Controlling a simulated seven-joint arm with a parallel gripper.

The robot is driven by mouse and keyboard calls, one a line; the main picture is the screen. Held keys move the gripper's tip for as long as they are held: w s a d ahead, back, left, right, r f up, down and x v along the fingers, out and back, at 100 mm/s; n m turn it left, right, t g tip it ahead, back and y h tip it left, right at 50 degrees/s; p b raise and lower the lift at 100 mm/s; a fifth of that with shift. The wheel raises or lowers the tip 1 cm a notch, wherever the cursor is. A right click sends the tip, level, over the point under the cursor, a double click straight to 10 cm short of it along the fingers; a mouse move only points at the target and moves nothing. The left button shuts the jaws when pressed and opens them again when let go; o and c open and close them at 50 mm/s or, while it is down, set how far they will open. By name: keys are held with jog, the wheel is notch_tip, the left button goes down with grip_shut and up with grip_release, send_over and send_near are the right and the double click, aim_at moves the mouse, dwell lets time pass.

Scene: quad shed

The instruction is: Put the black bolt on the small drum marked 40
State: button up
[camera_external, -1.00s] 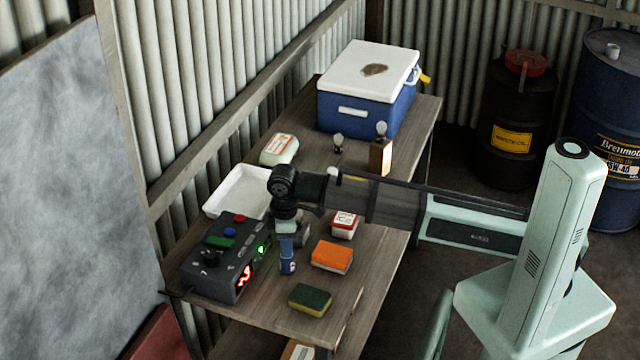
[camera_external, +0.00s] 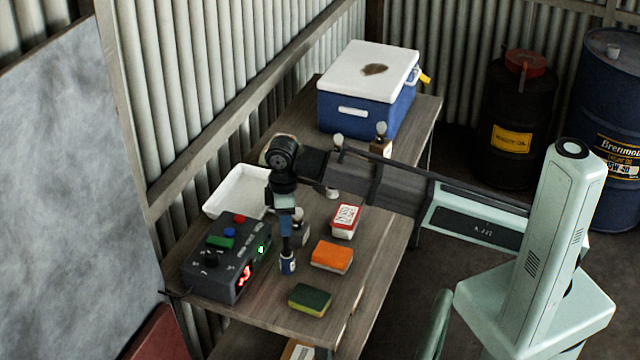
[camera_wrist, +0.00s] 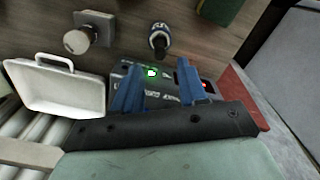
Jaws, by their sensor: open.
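The black bolt (camera_external: 286,244) stands upright on top of the small blue-and-white drum (camera_external: 288,264), near the front of the workbench. In the wrist view the bolt's dark round end (camera_wrist: 160,43) overlaps the drum (camera_wrist: 157,28), whose small marking is hard to read. My gripper (camera_external: 286,232) hangs just above the bolt, pointing down. Its blue fingers are apart in the wrist view (camera_wrist: 158,98), with nothing between them. I cannot tell exactly how large the gap to the bolt is.
A dark control box (camera_external: 226,262) with lit displays is close at left. A white tray (camera_external: 236,190), a grey fitting (camera_external: 301,234), a red-and-white box (camera_external: 346,221), an orange sponge (camera_external: 332,256) and a green sponge (camera_external: 310,299) surround the drum. A cooler (camera_external: 368,92) stands at the back.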

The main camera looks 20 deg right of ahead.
jog(key=shift+r, duration=2.2)
jog(key=shift+w, duration=0.1)
